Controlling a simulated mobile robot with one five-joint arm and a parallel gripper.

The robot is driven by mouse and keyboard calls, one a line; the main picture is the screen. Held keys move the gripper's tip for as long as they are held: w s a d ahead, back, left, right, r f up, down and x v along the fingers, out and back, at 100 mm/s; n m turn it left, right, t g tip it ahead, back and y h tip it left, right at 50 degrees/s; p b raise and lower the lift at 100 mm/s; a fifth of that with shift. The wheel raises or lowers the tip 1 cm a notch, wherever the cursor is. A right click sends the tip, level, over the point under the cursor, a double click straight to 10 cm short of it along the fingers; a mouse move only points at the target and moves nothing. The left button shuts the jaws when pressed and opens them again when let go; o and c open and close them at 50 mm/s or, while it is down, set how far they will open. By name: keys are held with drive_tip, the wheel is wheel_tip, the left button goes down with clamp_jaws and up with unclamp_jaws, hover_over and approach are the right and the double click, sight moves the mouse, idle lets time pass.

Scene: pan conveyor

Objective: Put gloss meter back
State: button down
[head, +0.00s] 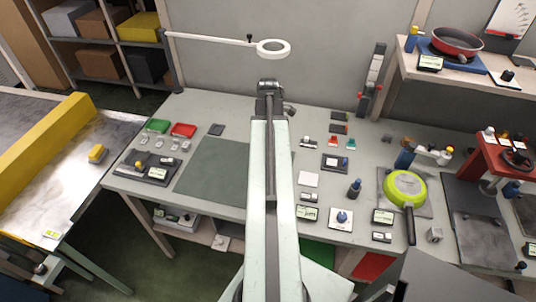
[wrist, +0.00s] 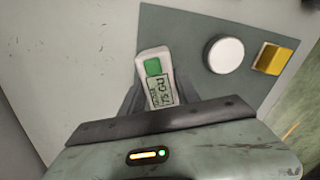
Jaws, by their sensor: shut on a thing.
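The gloss meter (wrist: 155,65) is a small white block with a green square and a label reading 75 GU. In the wrist view it sits between the dark fingers of my gripper (wrist: 154,92), which is shut on it. Its lower end is hidden by the gripper body. Behind it lies a dark grey-green plate (wrist: 190,30) with a white round piece (wrist: 225,54) and a yellow block (wrist: 271,58). I cannot tell whether the meter touches the plate. In the head view my arm reaches over the bench (head: 225,113), and the meter cannot be made out.
A lime pan (head: 405,187) and several small instruments stand to the right. A ring lamp (head: 273,47) hangs over the back. A conveyor (head: 85,165) is at left.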

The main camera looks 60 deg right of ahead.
wheel_tip(320, 180, down, 4)
drive_tip(key=b, duration=0.3)
drive_tip(key=shift+b, duration=0.4)
drive_tip(key=shift+r, duration=0.25)
drive_tip(key=shift+f, duration=0.15)
drive_tip(key=c, duration=0.9)
unclamp_jaws()
wheel_tip(320, 180, up, 13)
drive_tip(key=p, duration=1.2)
drive_tip(key=shift+f+p, duration=0.2)
drive_tip(key=shift+p, duration=0.15)
drive_tip(key=shift+f, duration=0.1)
